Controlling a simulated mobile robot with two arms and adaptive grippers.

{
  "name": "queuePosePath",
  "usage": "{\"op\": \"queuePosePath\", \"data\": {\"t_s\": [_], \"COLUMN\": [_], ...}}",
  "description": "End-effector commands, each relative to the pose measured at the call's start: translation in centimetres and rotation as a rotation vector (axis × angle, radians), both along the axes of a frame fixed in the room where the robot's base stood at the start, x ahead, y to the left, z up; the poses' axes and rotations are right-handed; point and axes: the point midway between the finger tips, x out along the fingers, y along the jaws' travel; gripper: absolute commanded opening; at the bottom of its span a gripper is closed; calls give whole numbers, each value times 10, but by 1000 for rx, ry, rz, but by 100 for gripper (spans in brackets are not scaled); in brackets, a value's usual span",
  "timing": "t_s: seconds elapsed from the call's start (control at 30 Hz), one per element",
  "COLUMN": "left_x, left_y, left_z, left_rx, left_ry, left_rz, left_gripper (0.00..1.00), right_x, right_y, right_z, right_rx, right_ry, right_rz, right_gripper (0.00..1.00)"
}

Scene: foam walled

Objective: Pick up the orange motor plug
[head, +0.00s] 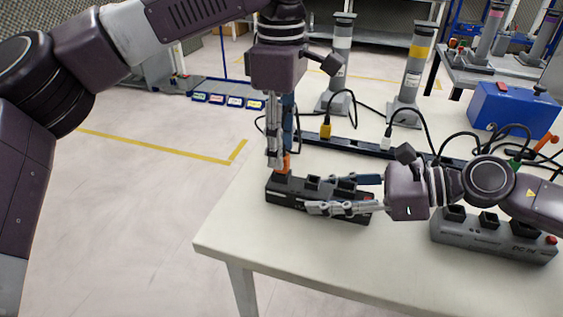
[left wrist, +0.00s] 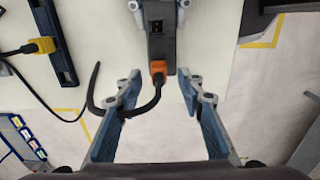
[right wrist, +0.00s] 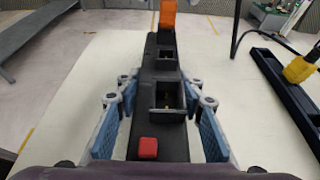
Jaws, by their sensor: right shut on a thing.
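The orange motor plug (head: 287,163) sits at the left end of a black socket block (head: 285,196) on the table. In the left wrist view the plug (left wrist: 158,69) has a black cord curving away. It also shows at the far end of the block in the right wrist view (right wrist: 168,14). My left gripper (head: 280,158) points down at the plug from above. Its fingers (left wrist: 160,85) are spread with the plug between them and gaps on both sides. My right gripper (head: 325,195) is shut across the black block, its pads along both long sides (right wrist: 165,105).
A dark rail (head: 345,143) with a yellow plug (head: 325,131) and a white plug (head: 386,142) lies behind. A grey socket block (head: 480,236) and blue box (head: 510,108) stand at the right. The table's front left (head: 240,235) is clear.

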Motion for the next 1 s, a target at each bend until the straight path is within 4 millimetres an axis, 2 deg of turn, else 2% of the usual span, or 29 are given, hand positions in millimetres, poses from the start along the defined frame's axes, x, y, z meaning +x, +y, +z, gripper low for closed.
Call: {"op": "queuePosePath", "data": {"t_s": [0.1,0.2,0.5,0.83,1.0], "left_x": [2,2,2,2,2], "left_y": [0,0,0,-1,-1], "left_z": [-20,-31,-35,-35,-35], "left_rx": [2,0,-1,-1,-1], "left_ry": [3,2,0,0,0], "left_rz": [-1,0,0,-1,-1], "left_gripper": [36,36,36,0,0], "right_x": [0,0,0,0,0], "right_y": [0,0,0,0,0], "right_z": [0,0,0,0,0], "right_rx": [0,0,0,0,0], "right_ry": [0,0,0,0,0], "right_rz": [0,0,0,0,0], "right_gripper": [5,5,5,5,5]}}
